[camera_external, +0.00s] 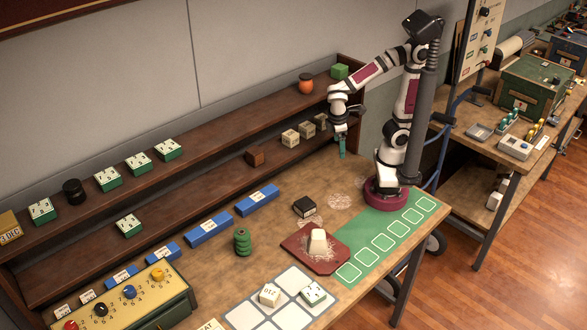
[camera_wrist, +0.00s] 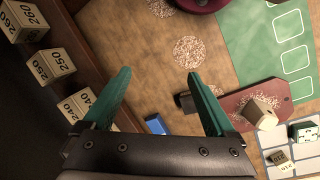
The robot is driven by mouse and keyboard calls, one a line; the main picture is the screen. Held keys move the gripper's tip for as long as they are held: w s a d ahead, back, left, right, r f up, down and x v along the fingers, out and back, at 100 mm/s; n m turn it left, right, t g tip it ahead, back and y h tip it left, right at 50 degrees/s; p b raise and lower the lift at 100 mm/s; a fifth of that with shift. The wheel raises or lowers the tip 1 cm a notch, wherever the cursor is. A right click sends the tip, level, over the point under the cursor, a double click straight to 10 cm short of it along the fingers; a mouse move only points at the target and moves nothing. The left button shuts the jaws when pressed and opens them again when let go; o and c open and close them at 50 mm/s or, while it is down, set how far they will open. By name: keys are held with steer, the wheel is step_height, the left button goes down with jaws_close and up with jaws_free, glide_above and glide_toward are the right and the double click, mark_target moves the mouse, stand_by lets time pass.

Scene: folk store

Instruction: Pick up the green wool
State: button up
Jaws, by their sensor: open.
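The green wool (camera_external: 242,241) looks like a stacked green coil standing upright on the table, left of the red board, in the external view. I cannot make it out in the wrist view, where my gripper covers the lower part. My gripper (camera_external: 342,147) hangs above the back right of the table near the shelf, well apart from the wool. In the wrist view my gripper (camera_wrist: 158,76) has its green fingers spread, with nothing between them but tabletop behind.
Near the wool are blue blocks (camera_external: 209,228), a black box (camera_external: 304,206) and a red board (camera_external: 301,257) with a pale block (camera_external: 317,243). A yellow-topped panel with knobs (camera_external: 121,304) is at front left. The shelf (camera_external: 230,123) runs behind, holding number blocks and a green cube (camera_external: 339,71).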

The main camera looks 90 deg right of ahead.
steer(key=w+a+f+n+t+h, duration=0.2)
steer(key=w+n+h, duration=0.2)
steer(key=w+n, duration=0.35)
steer(key=n+t+y, duration=0.3)
steer(key=n+t, duration=0.9)
steer(key=n, duration=1.1)
glide_toward(243, 242)
steer(key=s+d, duration=0.1)
steer(key=d, duration=0.1)
steer(key=x, duration=1.6)
steer(key=shift+s+a+f, duration=0.1)
steer(key=shift+s+f, duration=0.05)
steer(key=shift+f, duration=0.1)
steer(key=c, duration=1.4)
